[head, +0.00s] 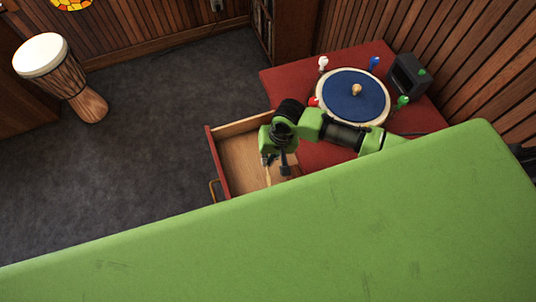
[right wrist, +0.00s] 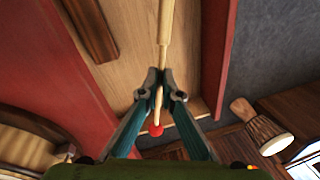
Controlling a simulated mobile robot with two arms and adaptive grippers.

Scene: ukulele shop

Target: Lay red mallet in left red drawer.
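The red drawer (head: 240,163) is pulled out from a red cabinet (head: 289,87). Its wooden inside also shows in the right wrist view (right wrist: 130,45). My right gripper (head: 278,169) is over the drawer. In the right wrist view, my right gripper (right wrist: 161,84) has its fingertips close on both sides of the pale handle of the red mallet (right wrist: 164,35). The mallet's round red head (right wrist: 156,130) is at the lower end, past the fingertips. I cannot tell whether the mallet touches the drawer floor. My left gripper is out of view.
A round blue-topped board (head: 352,96) with several coloured knobs stands on the cabinet, beside a dark box (head: 408,75). A dark wooden bar (right wrist: 89,28) lies in the drawer. A drum (head: 62,76) stands at far left. Grey floor left of the drawer is clear.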

